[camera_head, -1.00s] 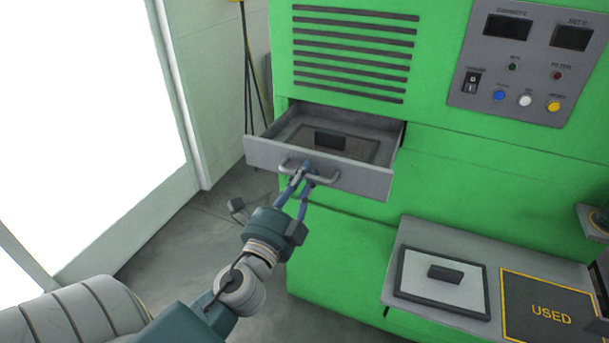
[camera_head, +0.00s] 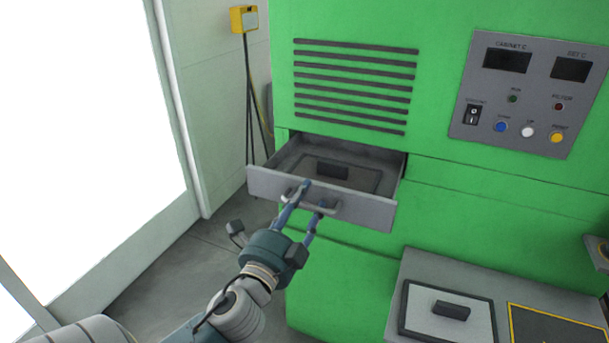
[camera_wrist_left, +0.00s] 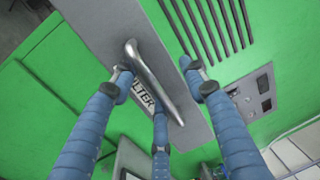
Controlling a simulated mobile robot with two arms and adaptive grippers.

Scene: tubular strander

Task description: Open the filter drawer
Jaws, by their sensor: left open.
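The filter drawer (camera_head: 365,208) stands pulled out of the green cabinet. A dark filter panel (camera_head: 360,180) with a black block handle (camera_head: 332,171) lies inside it. My left gripper (camera_head: 314,194) is at the bar handle (camera_head: 330,208) on the drawer front, its blue fingers spread apart. In the left wrist view the open fingers (camera_wrist_left: 160,75) lie around the metal handle (camera_wrist_left: 148,80), with a partly hidden label (camera_wrist_left: 143,95) beside it. I cannot tell whether any finger touches the handle.
A control panel (camera_head: 528,90) with displays and buttons is at upper right. A grey shelf (camera_head: 420,265) at lower right holds a light framed panel (camera_head: 425,312) and a yellow-bordered dark area (camera_head: 560,330). A yellow box (camera_head: 243,18) hangs on the wall. The floor left of the cabinet is clear.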

